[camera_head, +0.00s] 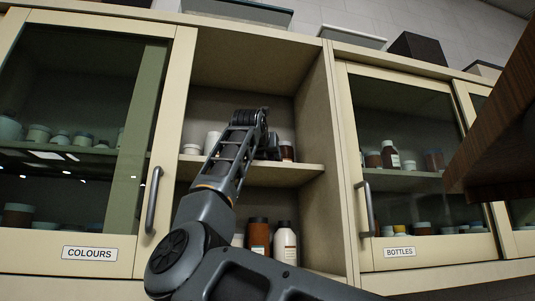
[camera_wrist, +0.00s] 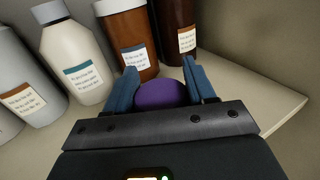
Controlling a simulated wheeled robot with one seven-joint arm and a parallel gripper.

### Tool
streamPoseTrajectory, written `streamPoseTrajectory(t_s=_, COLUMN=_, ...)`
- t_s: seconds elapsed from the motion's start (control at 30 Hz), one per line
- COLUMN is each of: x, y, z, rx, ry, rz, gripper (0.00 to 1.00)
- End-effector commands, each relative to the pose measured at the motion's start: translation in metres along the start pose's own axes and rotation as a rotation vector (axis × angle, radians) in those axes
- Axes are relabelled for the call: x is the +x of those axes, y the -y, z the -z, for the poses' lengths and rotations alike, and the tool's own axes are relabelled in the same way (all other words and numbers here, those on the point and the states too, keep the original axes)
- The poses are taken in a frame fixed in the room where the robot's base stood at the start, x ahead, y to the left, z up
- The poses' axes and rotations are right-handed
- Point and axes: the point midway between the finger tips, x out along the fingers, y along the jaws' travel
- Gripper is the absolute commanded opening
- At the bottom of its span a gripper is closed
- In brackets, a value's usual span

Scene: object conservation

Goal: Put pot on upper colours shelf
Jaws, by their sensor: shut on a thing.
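My gripper (camera_wrist: 162,80) is shut on a pot with a rounded purple top (camera_wrist: 160,94), held between its two blue fingers. The pot's lower part is hidden. In the head view my gripper (camera_head: 270,148) is at the open middle bay, about level with its upper shelf, and the pot cannot be made out there. The left cabinet has a COLOURS label (camera_head: 90,254) and a glass front with a handle (camera_head: 153,200). Several pots (camera_head: 60,138) stand on its upper shelf, and a darker pot (camera_head: 18,214) stands below.
In the wrist view, a white bottle (camera_wrist: 72,50), an orange-brown bottle (camera_wrist: 128,38) and a dark brown bottle (camera_wrist: 177,28) stand close ahead. The BOTTLES cabinet (camera_head: 399,252) is on the right. A dark wooden object (camera_head: 500,125) juts in at the right edge.

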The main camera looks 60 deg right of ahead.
Motion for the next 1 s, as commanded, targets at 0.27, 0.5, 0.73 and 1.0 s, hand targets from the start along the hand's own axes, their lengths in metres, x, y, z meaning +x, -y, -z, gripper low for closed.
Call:
streamPoseTrajectory(t_s=0.27, x=0.000, y=0.000, z=0.003, rx=0.000, ry=0.001, rz=0.000, gripper=0.23)
streamPoseTrajectory(t_s=0.5, x=0.000, y=0.000, z=0.003, rx=-0.001, ry=0.001, rz=0.000, gripper=0.74)
streamPoseTrajectory(t_s=0.73, x=0.000, y=0.000, z=0.003, rx=-0.001, ry=0.000, rz=0.000, gripper=0.80)
streamPoseTrajectory(t_s=1.0, x=-0.013, y=-0.001, z=0.002, rx=0.001, ry=0.001, rz=-0.002, gripper=0.80)
